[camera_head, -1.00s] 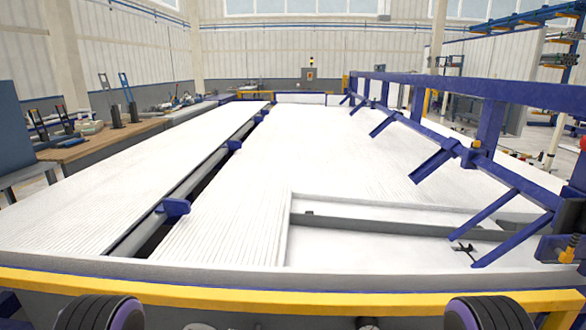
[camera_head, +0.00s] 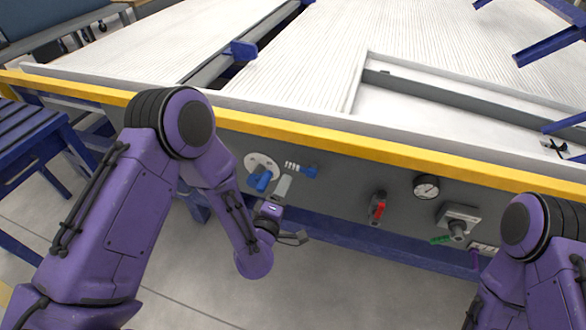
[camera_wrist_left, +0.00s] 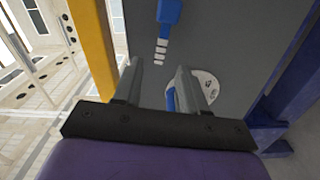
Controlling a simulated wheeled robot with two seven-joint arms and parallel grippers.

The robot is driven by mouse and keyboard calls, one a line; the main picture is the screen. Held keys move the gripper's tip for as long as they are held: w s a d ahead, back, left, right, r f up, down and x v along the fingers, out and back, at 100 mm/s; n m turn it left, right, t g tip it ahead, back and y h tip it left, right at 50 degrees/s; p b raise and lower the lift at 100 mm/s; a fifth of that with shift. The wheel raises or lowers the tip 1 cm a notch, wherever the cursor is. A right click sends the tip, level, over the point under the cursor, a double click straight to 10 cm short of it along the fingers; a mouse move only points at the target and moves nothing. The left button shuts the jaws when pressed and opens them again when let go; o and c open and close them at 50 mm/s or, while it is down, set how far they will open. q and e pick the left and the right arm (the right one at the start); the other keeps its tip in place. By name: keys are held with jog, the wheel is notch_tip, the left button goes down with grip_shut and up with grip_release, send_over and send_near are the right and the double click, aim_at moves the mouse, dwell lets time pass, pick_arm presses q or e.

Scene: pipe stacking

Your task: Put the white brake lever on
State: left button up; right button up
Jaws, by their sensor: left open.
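No lever that is clearly white shows. A round white plate (camera_head: 259,163) on the grey front panel carries a blue lever (camera_head: 263,181). A second blue lever (camera_head: 307,171) sits to its right, beside a row of small white marks (camera_head: 291,166). My left gripper (camera_head: 286,212) is open in front of the panel, just below these levers. In the left wrist view its two grey fingers (camera_wrist_left: 160,70) are apart and nothing is gripped. The right finger partly hides the round plate (camera_wrist_left: 206,88). The second blue lever (camera_wrist_left: 169,12) is beyond the fingertips. My right gripper is out of view.
A blue bench (camera_head: 35,140) stands at left. The floor below is clear.

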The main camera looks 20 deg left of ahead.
aim_at(293, 168)
pick_arm(q)
jog(key=w, duration=0.8)
jog(key=shift+w+d, duration=0.15)
jog(key=shift+w, duration=0.1)
grip_shut()
